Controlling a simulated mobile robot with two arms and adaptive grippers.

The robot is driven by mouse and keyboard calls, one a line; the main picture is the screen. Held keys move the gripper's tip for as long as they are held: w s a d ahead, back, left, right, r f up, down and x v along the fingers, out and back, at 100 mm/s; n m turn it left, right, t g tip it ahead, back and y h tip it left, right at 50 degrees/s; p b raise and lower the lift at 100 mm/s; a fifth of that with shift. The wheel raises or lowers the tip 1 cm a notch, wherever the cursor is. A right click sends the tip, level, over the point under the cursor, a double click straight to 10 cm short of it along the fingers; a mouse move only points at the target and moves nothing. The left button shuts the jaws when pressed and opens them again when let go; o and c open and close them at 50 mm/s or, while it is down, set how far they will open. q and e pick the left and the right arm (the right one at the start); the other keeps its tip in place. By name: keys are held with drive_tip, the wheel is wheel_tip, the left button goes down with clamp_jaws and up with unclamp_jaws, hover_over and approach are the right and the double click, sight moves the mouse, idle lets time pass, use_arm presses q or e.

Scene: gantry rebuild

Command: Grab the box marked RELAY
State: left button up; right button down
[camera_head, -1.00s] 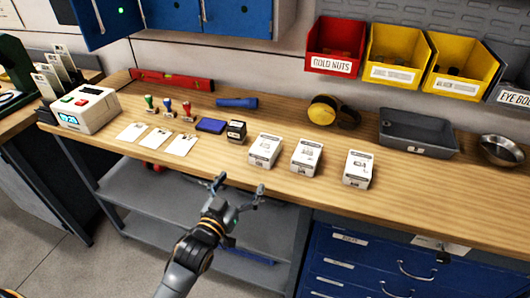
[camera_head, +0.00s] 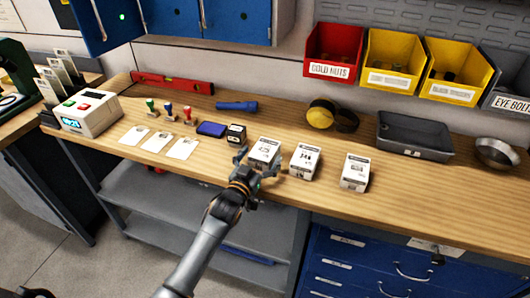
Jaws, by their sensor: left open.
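Three small white boxes stand in a row near the front edge of the wooden bench: a left one (camera_head: 265,149), a middle one (camera_head: 304,160) and a right one (camera_head: 355,172). Their printing is too small to read, so I cannot tell which is marked RELAY. My left gripper (camera_head: 258,164) is open at the near side of the left box, with one finger towards each side of it. It hides the lower front of that box, and I cannot tell whether it touches.
A small dark-and-white block (camera_head: 236,134) and a blue pad (camera_head: 211,129) sit just left of the boxes. A grey tray (camera_head: 415,136) stands back right. Bench around the right box is clear.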

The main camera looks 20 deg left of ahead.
use_arm(q)
drive_tip(key=shift+w, duration=0.35)
drive_tip(key=shift+s, duration=0.1)
drive_tip(key=shift+c, duration=0.5)
drive_tip(key=c, duration=1.4)
drive_tip(key=shift+o, duration=0.2)
drive_tip(key=shift+r, duration=0.1)
